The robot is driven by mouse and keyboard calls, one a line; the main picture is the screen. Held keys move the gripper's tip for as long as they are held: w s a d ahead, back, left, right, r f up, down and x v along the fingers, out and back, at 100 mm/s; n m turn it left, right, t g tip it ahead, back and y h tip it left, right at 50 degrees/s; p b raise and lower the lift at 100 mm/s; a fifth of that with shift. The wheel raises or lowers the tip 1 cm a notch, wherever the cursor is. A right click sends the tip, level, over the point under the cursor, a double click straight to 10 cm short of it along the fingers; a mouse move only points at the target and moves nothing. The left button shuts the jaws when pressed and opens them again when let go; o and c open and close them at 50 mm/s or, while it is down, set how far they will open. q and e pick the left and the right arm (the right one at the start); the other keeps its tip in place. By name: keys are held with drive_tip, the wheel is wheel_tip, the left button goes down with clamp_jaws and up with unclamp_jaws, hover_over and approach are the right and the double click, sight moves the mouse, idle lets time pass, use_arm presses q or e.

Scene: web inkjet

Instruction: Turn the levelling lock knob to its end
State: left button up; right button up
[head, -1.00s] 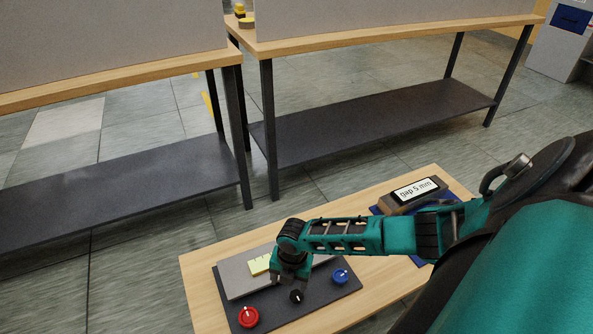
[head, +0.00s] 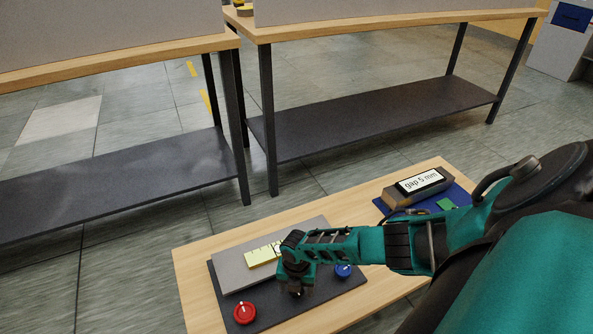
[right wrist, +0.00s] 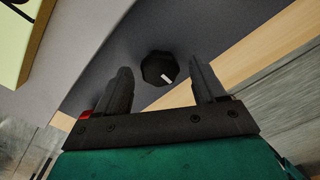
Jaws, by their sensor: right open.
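A black knob with a white pointer line (right wrist: 158,69) stands on a dark panel (head: 264,313). Red (head: 244,312) and blue (head: 343,271) knobs, each with a white line, flank it. No label shows which is the levelling lock knob. My right gripper (head: 296,288) is above the black knob and mostly hides it in the head view. In the right wrist view the open fingers (right wrist: 163,88) point towards the black knob, which shows between them, beyond the tips; I see no contact. My left gripper is out of view.
A grey plate with a yellow scale strip (head: 262,256) lies behind the knobs. A display reading "gap 5 mm" (head: 421,181) stands on a blue mat (head: 461,196) at the wooden table's (head: 190,266) right. Workbenches with dark shelves (head: 375,113) stand behind.

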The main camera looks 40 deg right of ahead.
drive_tip(key=shift+f, duration=0.15)
drive_tip(key=c, duration=1.1)
